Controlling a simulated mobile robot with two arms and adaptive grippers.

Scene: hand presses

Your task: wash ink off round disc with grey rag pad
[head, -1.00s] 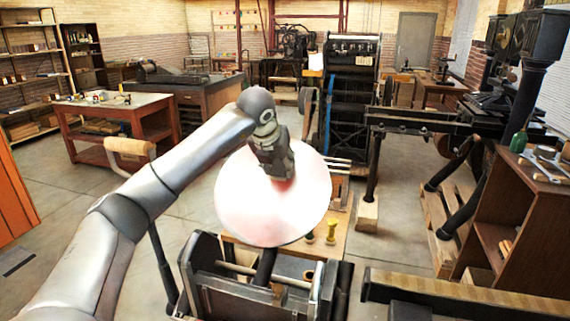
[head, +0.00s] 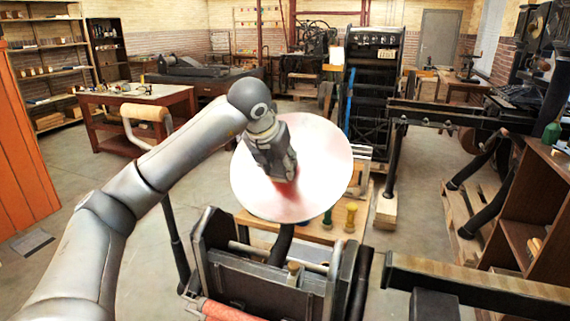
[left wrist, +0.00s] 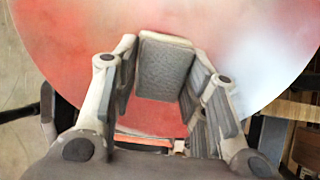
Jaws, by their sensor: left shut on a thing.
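The round disc (head: 325,160) stands tilted above the hand press (head: 270,270) in the head view. It is pale over much of its face, with a reddish ink smear below my gripper. In the left wrist view the disc (left wrist: 60,50) shows red on the left and pale grey on the right. My left gripper (head: 284,172) is in front of the disc. It is shut on the grey rag pad (left wrist: 165,68), which lies against or very near the disc's face; I cannot tell if it touches. The pad is hidden behind the gripper in the head view. My right gripper is not in view.
A red roller (head: 225,311) shows at the press's front. A wooden board with yellow spools (head: 350,217) lies behind the press. A long wooden-topped beam (head: 480,283) is at the lower right, before a brown shelf (head: 525,215). Open floor lies left.

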